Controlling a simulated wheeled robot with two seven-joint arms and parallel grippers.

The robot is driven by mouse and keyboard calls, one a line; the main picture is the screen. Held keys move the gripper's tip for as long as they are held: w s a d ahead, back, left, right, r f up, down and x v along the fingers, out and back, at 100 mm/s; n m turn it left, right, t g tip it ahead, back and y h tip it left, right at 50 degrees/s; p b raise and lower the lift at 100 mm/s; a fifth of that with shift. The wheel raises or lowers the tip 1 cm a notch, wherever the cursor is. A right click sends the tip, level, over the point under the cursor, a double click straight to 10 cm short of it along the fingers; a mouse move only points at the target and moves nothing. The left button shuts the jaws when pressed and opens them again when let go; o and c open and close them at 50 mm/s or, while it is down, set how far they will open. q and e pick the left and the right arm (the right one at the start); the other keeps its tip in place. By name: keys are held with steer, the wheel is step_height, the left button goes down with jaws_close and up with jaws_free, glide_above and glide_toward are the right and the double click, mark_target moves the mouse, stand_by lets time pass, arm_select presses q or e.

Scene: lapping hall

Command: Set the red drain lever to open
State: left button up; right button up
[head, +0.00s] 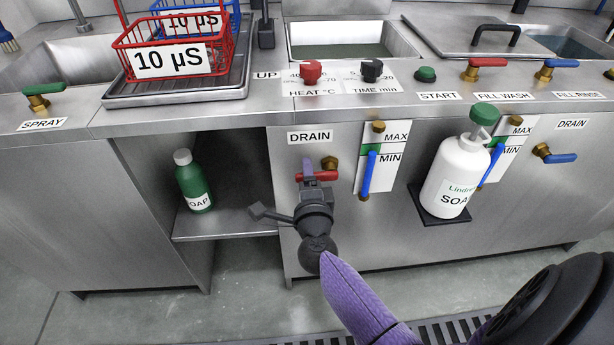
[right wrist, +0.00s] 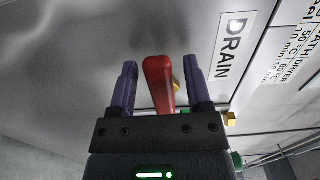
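The red drain lever (head: 328,177) is on the panel under the DRAIN label (head: 310,137), beside a brass fitting (head: 330,162). It lies about level across the panel front, partly hidden by my right gripper (head: 308,174). In the right wrist view, the red lever (right wrist: 159,82) stands between the two purple fingers of my right gripper (right wrist: 160,66). A gap shows on each side of it, so the gripper is open around the lever. My left gripper is not in view.
A white soap bottle (head: 457,176) stands on a small bracket (head: 438,217) further right. A green soap bottle (head: 193,184) stands on the open shelf (head: 228,226) at left.

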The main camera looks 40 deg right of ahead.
jaws_close()
stand_by(0.9)
stand_by(0.4)
